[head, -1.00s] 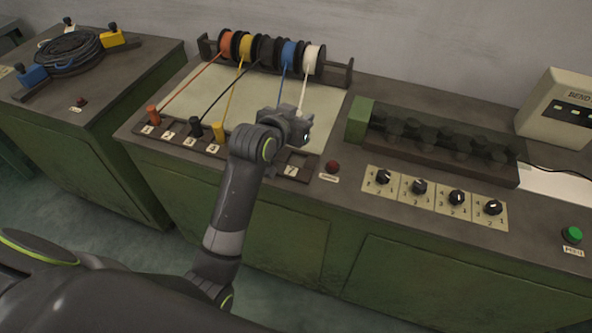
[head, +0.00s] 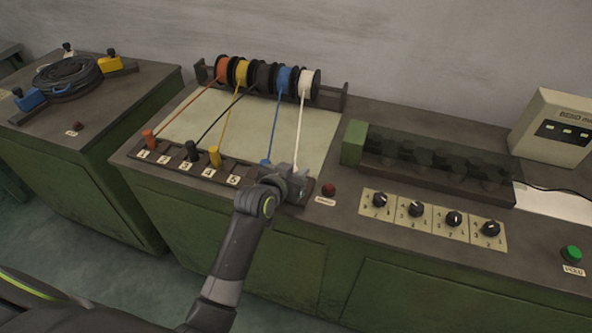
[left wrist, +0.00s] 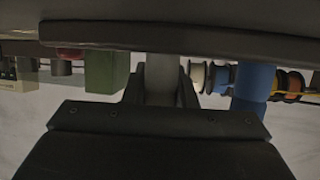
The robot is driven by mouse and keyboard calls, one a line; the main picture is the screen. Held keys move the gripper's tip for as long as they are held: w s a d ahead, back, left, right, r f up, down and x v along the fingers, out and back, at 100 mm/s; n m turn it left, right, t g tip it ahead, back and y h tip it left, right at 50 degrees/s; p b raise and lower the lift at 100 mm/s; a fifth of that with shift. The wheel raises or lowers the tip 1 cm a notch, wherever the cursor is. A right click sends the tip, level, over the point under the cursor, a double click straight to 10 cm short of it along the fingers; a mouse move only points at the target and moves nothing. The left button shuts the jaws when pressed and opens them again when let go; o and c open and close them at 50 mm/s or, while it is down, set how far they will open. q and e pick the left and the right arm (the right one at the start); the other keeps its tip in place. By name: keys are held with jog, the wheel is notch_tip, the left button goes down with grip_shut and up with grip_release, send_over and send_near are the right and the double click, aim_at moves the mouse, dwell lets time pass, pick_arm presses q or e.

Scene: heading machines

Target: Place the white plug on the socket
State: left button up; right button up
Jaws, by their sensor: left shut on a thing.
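My left gripper (head: 300,180) is shut on the white plug, low over the right end of the numbered socket strip (head: 222,174). The plug shows pale between the fingers in the left wrist view (left wrist: 162,80); in the head view the gripper mostly hides it. Its white cord (head: 300,130) runs up to the white spool (head: 308,84). The strip's right-end sockets are covered by my gripper, so I cannot tell whether the plug is seated. My right gripper is not in view.
The blue plug (head: 265,162) stands just left of my gripper and is close in the left wrist view (left wrist: 253,85). Orange (head: 149,139), black (head: 192,150) and yellow (head: 214,155) plugs stand further left. A red button (head: 328,190) is just right.

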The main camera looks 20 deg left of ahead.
pick_arm(q)
jog(key=o, duration=1)
jog(key=shift+f, duration=0.1)
jog(key=shift+r, duration=0.2)
jog(key=v, duration=1.2)
